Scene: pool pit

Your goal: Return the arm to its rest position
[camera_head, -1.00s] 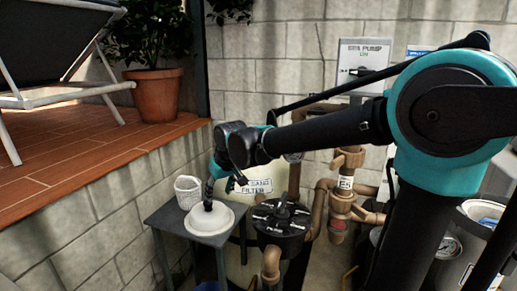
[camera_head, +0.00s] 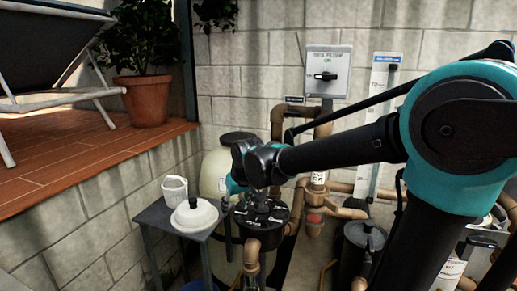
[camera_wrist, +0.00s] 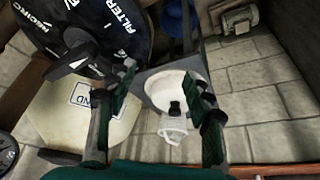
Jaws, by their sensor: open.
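My arm reaches in from the right in the head view, its wrist (camera_head: 255,162) above the black-topped filter unit (camera_head: 262,212). My gripper (camera_wrist: 160,76) shows its two dark green fingers spread apart in the wrist view, with nothing between them. In the head view the fingers are mostly hidden behind the wrist. A white domed lid with a black knob (camera_head: 194,214) rests on the small grey table (camera_head: 150,217), left of the gripper and apart from it. The lid (camera_wrist: 183,90) also shows beyond the fingers in the wrist view.
A white basket (camera_head: 174,189) stands behind the lid on the table. A cream filter tank (camera_head: 215,170), brown pipes (camera_head: 320,190) and a pump switch box (camera_head: 328,73) are close around the arm.

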